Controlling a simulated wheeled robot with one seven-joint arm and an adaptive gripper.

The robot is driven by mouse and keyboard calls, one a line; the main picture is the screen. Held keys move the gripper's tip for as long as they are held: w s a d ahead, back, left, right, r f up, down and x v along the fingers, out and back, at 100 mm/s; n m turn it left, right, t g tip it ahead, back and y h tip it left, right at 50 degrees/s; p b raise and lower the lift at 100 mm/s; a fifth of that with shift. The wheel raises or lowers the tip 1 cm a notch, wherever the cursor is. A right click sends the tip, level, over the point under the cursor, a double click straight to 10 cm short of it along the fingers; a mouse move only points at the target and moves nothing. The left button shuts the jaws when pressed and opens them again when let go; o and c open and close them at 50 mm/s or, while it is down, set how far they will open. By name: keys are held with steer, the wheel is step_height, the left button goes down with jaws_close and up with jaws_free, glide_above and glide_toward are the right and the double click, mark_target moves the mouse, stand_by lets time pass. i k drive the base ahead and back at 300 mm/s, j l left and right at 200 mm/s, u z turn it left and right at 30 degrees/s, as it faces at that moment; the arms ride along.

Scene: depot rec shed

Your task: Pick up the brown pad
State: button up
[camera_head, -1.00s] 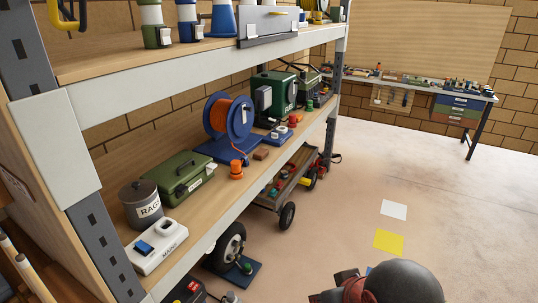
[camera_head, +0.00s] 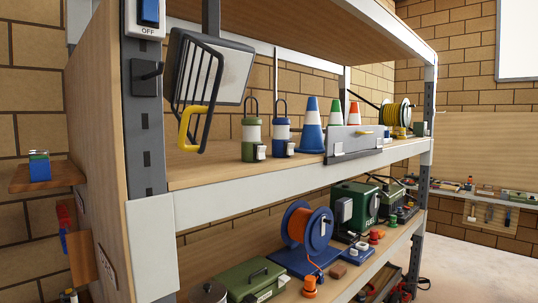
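A small flat brown block, which looks like the brown pad (camera_head: 337,271), lies on the lower shelf board. It is just in front of the blue base of the cable reel (camera_head: 308,229), to the right of an orange knob-like piece (camera_head: 310,286). It is small in this view, so its detail is hard to tell. My gripper is not in view, and nothing is seen touching the brown pad.
The shelf's upper board (camera_head: 230,200) and post (camera_head: 150,150) stand close. A green case (camera_head: 252,281), a green fuel can (camera_head: 356,205) and a red button piece (camera_head: 374,236) crowd the lower shelf. Cones (camera_head: 312,128) and lanterns stand above. Open floor (camera_head: 470,262) shows at right.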

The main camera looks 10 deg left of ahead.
mark_target(338, 270)
steer(key=i+l+u, duration=0.3)
steer(key=i+l, duration=0.65)
steer(key=i, duration=0.55)
steer(key=i+l+u, duration=0.3)
steer(key=i+l, duration=0.95)
steer(key=i, duration=0.2)
